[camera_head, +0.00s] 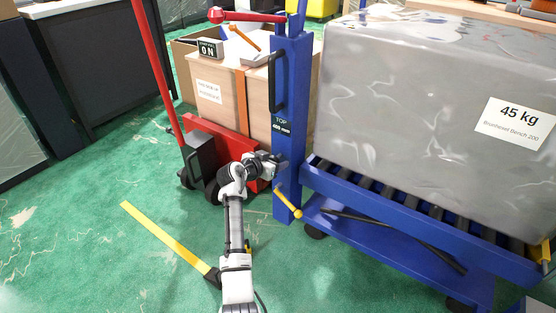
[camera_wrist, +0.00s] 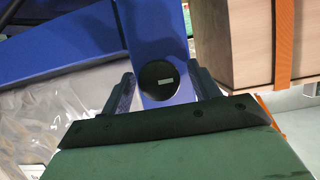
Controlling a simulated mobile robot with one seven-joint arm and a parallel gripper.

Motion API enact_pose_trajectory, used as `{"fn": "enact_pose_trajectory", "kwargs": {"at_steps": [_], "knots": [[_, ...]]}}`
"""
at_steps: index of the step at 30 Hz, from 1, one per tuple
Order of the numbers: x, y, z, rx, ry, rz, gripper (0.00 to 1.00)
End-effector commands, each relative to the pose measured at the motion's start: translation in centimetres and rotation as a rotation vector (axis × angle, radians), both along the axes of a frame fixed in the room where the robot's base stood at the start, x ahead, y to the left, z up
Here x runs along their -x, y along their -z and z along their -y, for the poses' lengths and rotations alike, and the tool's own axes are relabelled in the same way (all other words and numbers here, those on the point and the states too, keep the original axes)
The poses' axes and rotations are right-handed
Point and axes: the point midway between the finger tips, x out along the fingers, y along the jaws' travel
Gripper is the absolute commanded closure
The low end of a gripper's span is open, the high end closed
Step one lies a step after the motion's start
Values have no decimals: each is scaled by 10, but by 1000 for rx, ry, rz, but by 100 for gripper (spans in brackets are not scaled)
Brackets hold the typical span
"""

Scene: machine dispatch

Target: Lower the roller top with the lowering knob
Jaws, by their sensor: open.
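The blue lift cart's post (camera_head: 290,80) stands upright in the head view, with a small display reading TOP and a height in mm. My gripper (camera_head: 277,165) is at the post, below the display. In the wrist view its open fingers (camera_wrist: 163,88) stand either side of the knob; I cannot tell whether they touch it. The roller top (camera_head: 385,203) carries a grey wrapped block (camera_head: 420,110) labelled 45 kg.
A yellow-ended lever (camera_head: 288,205) sticks out low on the post. A black bar (camera_head: 400,236) lies on the lower blue shelf. A red pallet truck (camera_head: 205,130) with a wooden crate (camera_head: 253,100) stands close behind left. Green floor with a yellow strip (camera_head: 165,236) is open at left.

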Motion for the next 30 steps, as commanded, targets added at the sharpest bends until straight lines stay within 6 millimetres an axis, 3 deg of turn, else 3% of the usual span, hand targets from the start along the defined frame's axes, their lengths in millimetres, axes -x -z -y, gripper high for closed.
{"fn": "enact_pose_trajectory", "kwargs": {"at_steps": [8,18,30], "knots": [[0,0,0,0,0,0,40],[0,0,0,1,0,-1,83],[0,0,-1,73,-1,-54,83]]}}
